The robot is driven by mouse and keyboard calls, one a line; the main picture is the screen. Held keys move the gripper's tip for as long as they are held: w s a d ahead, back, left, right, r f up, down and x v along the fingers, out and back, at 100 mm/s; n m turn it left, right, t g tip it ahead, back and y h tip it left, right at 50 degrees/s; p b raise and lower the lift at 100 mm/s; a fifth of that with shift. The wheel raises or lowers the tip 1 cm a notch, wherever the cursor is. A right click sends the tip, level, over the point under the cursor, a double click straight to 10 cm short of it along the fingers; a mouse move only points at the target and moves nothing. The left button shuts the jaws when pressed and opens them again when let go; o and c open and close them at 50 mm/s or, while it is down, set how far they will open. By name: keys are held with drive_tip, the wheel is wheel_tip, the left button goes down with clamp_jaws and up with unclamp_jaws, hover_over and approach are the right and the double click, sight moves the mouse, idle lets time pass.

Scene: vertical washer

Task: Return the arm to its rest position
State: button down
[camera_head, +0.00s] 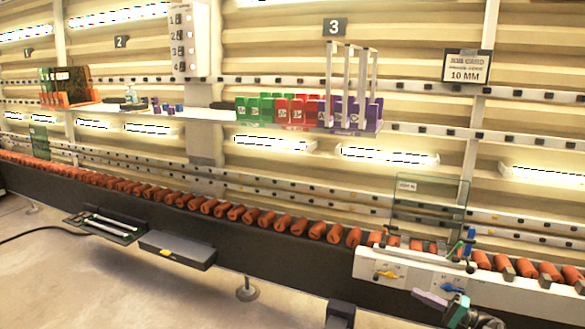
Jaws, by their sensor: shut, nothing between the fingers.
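A purple, teal and dark object (456,309) shows at the bottom right, in front of the white panel (515,297).
A conveyor with orange rollers (236,213) runs across the view. Its white panel carries a yellow knob (387,274) and a blue knob (447,287). A clear upright panel (429,212) stands behind. Green, red and purple bins (290,110) sit on a shelf. Bare floor shows lower left.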

drive_tip(key=s+a+f+n+g+p, duration=0.1)
drive_tip(key=a+f+g+p, duration=0.2)
drive_tip(key=a, duration=1)
drive_tip(key=s+a+f+n+g+p, duration=0.1)
drive_tip(key=s+a+f+g, duration=0.3)
drive_tip(key=a, duration=0.8)
drive_tip(key=s+a+f+g+h+p, duration=0.1)
drive_tip(key=s+a+f+g, duration=0.1)
drive_tip(key=s+a+f, duration=0.3)
drive_tip(key=s+a+f+n+g+p, duration=0.1)
drive_tip(key=s+a+g, duration=0.15)
drive_tip(key=a, duration=0.45)
drive_tip(key=s+a+f+g+h+p, duration=0.1)
drive_tip(key=s+a+f+g, duration=0.2)
drive_tip(key=a, duration=0.4)
drive_tip(key=s+a+f+n+g+h+p, duration=0.1)
drive_tip(key=s+a+f+g+h+p, duration=0.15)
drive_tip(key=s, duration=0.85)
drive_tip(key=s+a+f+n+g+h+p, duration=0.15)
drive_tip(key=s+h, duration=0.25)
drive_tip(key=s, duration=0.7)
drive_tip(key=s+d+f+h, duration=0.1)
drive_tip(key=s+d+h, duration=0.2)
drive_tip(key=d, duration=0.3)
drive_tip(key=s+d+f+t+h, duration=0.1)
drive_tip(key=s+d+h, duration=0.3)
drive_tip(key=d, duration=0.2)
drive_tip(key=shift+d+n, duration=0.3)
drive_tip(key=shift+n, duration=0.05)
